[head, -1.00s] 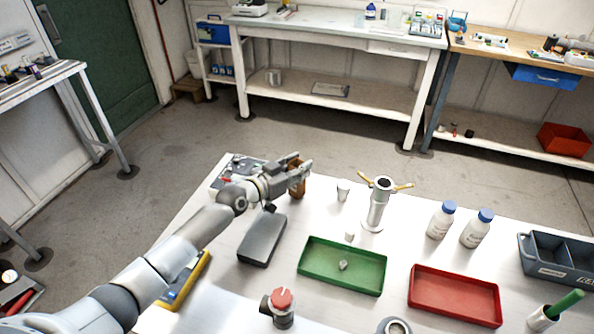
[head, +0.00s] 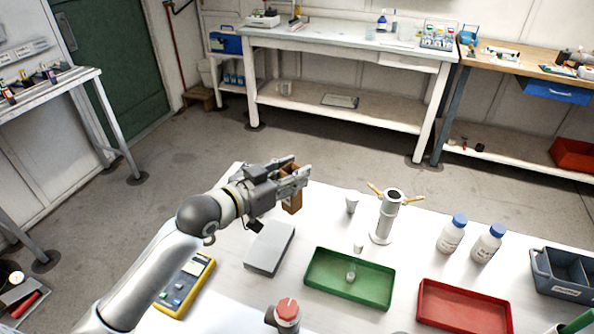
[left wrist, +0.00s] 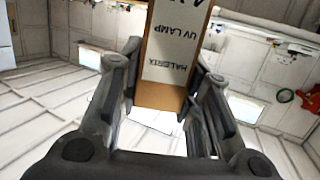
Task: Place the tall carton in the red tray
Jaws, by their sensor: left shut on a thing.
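My left gripper (head: 292,178) is shut on the tall carton (head: 291,201), a brown box, above the far left part of the white table. In the left wrist view the carton (left wrist: 172,50) stands between the two fingers (left wrist: 160,85), showing a white label with "UV LAMP" printed on it. The red tray (head: 464,308) lies at the front right of the table, to the right of the green tray, and looks empty. The carton is well to the left of the red tray. My right gripper is not in view.
The green tray (head: 320,284) holds a small vial. A metal cylinder with brass handles (head: 388,218), a small white cup (head: 352,203) and two blue-capped bottles (head: 452,234) stand behind the trays. A grey box (head: 270,247), yellow meter (head: 188,284) and red knob (head: 288,309) are nearer.

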